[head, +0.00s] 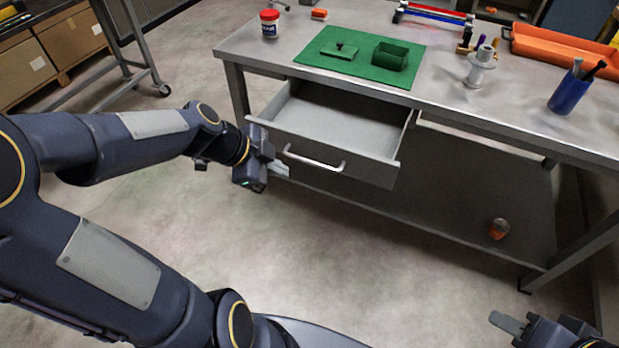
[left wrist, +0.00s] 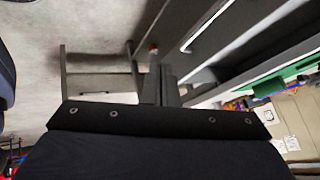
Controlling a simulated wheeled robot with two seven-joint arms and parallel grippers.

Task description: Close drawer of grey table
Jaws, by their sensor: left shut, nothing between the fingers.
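The grey table (head: 456,107) has an open, empty drawer (head: 345,118) pulled out toward me under its top. The drawer front has a pale bar handle (head: 313,159). My left gripper (head: 284,170) is shut and empty, at the left end of the drawer front, just left of the handle. In the left wrist view, its fingers (left wrist: 160,85) are together beside the dark drawer front, and the handle (left wrist: 205,25) runs diagonally above them. I cannot tell whether they touch the drawer. My right gripper (head: 508,323) is partly in view at the bottom right, away from the drawer; its opening is unclear.
An orange-brown object (head: 498,229) lies on the lower shelf. Floor before the drawer is clear.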

